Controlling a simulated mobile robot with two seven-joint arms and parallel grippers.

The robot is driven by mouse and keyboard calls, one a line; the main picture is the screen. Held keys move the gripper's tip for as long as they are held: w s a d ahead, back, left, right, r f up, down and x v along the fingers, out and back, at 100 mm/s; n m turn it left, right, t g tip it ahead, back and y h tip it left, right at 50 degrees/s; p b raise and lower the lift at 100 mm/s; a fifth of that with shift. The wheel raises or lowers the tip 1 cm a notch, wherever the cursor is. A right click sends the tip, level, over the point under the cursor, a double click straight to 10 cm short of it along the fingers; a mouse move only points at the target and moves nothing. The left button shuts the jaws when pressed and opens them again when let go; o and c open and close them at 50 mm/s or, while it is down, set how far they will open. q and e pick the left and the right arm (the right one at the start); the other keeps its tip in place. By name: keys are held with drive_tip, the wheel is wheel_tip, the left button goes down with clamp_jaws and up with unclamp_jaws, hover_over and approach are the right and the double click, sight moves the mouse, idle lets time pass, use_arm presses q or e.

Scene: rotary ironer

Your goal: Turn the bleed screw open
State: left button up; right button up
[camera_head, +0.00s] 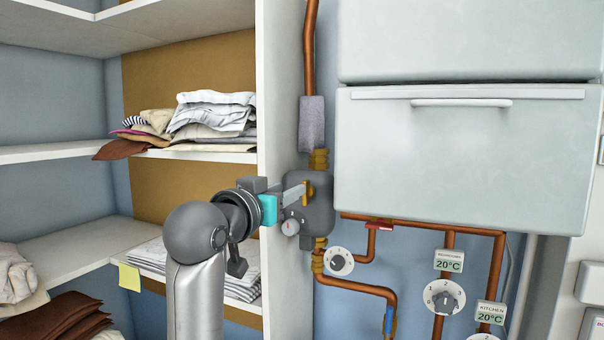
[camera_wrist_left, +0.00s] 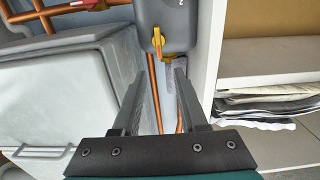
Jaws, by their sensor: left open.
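A dark grey pump-like body (camera_head: 322,203) sits on the copper pipe beside the white shelf wall. A small brass-yellow piece (camera_head: 307,190), which looks like the bleed screw, is on its front. In the left wrist view it shows as a yellow handle (camera_wrist_left: 158,40) on the grey housing (camera_wrist_left: 177,17). My left gripper (camera_head: 297,194) points at it from the left, and its fingers partly overlap the body. In the left wrist view the gripper (camera_wrist_left: 156,78) is open and empty, with the yellow handle beyond the fingertips, between their lines. Contact cannot be told. My right gripper is not in view.
A small round gauge (camera_head: 290,227) sits below the fingers. A pale boxy appliance (camera_head: 460,150) hangs to the right. Copper pipes (camera_head: 360,289) and dials (camera_head: 339,262) lie below. Shelves with folded cloth (camera_head: 213,112) stand to the left.

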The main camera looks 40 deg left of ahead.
sight(304, 182)
use_arm(q)
drive_tip(key=p+x, duration=0.1)
drive_tip(key=x, duration=0.6)
drive_tip(key=shift+w+f, duration=0.1)
drive_tip(key=shift+w, duration=0.3)
clamp_jaws()
